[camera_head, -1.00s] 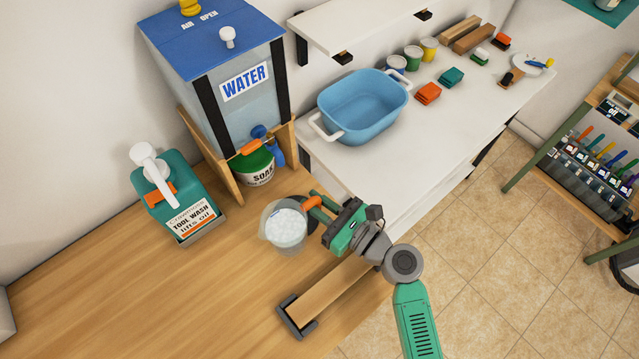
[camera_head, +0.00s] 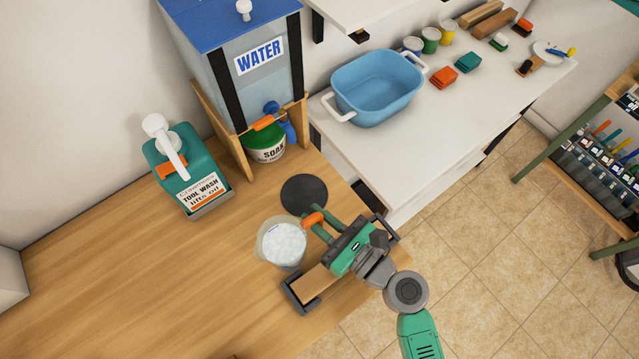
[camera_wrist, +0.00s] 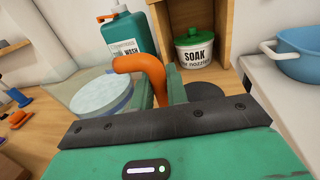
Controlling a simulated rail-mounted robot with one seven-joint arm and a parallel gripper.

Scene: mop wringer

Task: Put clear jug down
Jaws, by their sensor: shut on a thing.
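The clear jug (camera_head: 282,245) has an orange handle (camera_head: 313,219) and foamy, whitish contents. It is upright or nearly so over the wooden worktop (camera_head: 150,290), in front of a dark round pad (camera_head: 304,194). I cannot tell whether its base touches the wood. My gripper (camera_head: 317,224) is shut on the handle from the right. In the wrist view the jug (camera_wrist: 100,97) is left of my gripper's fingers, with the handle (camera_wrist: 147,68) against them.
A teal tool wash bottle (camera_head: 185,170), a blue water tank (camera_head: 245,65) and a green-white soak tub (camera_head: 266,148) stand behind. A wooden block in dark end brackets (camera_head: 297,297) lies below my gripper. The worktop's left is clear. A blue basin (camera_head: 378,88) stands on the white bench.

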